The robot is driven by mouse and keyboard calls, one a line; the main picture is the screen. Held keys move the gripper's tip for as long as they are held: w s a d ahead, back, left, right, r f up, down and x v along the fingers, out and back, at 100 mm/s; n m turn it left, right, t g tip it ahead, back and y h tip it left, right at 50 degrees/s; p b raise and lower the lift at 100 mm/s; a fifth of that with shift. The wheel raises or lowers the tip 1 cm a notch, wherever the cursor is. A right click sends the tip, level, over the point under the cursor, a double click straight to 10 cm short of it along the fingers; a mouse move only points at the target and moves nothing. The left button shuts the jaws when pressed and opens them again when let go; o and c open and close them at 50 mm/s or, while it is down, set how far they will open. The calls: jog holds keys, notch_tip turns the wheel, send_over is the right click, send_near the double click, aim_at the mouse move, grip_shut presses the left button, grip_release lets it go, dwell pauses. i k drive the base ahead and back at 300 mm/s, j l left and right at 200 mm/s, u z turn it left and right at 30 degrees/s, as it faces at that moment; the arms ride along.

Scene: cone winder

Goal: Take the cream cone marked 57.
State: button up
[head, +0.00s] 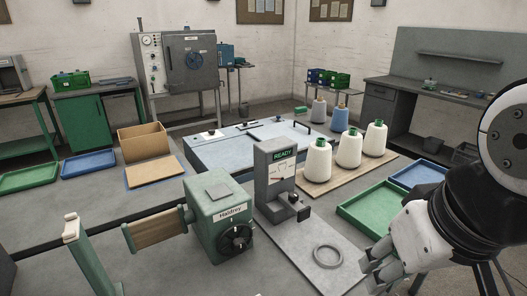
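Three cream cones stand upright in a slanting row on a wooden board (345,181): the near left one (318,160), the middle one (349,147) and the far right one (375,138). No number can be read on any of them, so I cannot tell which is marked 57. My gripper (372,272) is at the lower right, low and in front of the cones, apart from them and near the green tray. I see nothing held in it. Its fingers are seen at a slant, and I cannot tell how far apart they are.
A green tray (358,221) and a blue tray (418,174) lie right of the board. A grey gauge stand marked READY (275,180) and a green winder (220,215) stand to its left. A grey-white cone (318,111) and a blue cone (340,118) stand behind.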

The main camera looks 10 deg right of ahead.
aim_at(317, 169)
jog(key=i+l+u, duration=0.15)
jog(key=l+u, duration=0.2)
jog(key=i+l+u, duration=0.1)
jog(key=l+u, duration=0.25)
jog(key=l, duration=0.15)
jog(key=i+l, duration=0.1)
jog(key=l, duration=0.7)
jog(key=i+l+u, duration=0.15)
jog(key=l, duration=1.45)
jog(key=i+u, duration=0.05)
